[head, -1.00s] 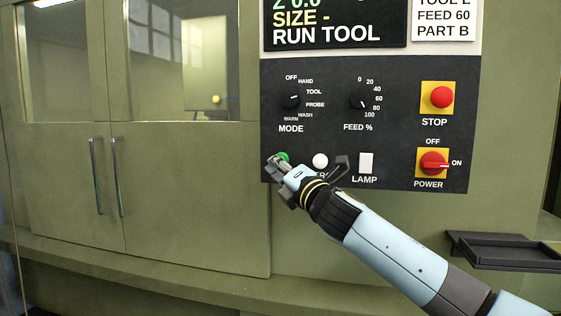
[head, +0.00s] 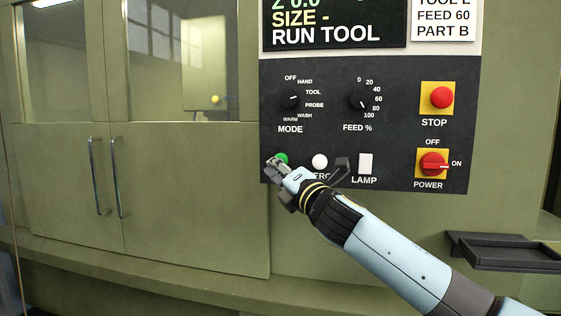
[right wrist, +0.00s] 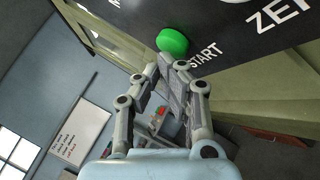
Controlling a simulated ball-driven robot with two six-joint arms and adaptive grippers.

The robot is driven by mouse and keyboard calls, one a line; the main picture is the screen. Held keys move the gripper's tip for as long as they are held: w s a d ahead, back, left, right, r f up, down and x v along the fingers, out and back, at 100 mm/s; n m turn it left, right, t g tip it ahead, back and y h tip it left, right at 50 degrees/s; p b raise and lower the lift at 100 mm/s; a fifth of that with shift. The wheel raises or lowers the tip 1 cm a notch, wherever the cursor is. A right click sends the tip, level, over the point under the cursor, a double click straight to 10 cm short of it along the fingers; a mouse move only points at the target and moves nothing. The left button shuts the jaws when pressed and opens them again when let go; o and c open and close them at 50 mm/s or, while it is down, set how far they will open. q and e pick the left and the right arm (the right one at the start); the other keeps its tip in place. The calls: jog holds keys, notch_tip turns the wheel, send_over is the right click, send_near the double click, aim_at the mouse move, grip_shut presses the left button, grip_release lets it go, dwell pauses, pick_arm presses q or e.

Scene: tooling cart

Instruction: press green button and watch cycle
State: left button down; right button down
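The green button (head: 282,158) is at the lower left of the dark control panel (head: 395,120). My right gripper (head: 271,162) is at the button and partly covers it in the head view. In the right wrist view the green button (right wrist: 172,42) is just beyond the fingertips (right wrist: 161,62), with the word START beside it. The fingertips are drawn together with nothing between them. I cannot tell whether they touch the button. The screen (head: 335,25) above shows SIZE - and RUN TOOL. My left gripper is not in view.
A white button (head: 320,161) and a white lamp switch (head: 366,163) are right of the green one. The red stop button (head: 441,97) and red power switch (head: 433,162), at ON, are farther right. Closed cabinet doors with handles (head: 96,175) and a dark tray (head: 505,252) are nearby.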

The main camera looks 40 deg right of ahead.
jog(key=shift+s+a, duration=0.25)
jog(key=shift+a, duration=0.1)
jog(key=shift+s+a+p, duration=0.7)
jog(key=shift+s+a, duration=0.95)
jog(key=shift+a, duration=0.3)
dwell(5.7)
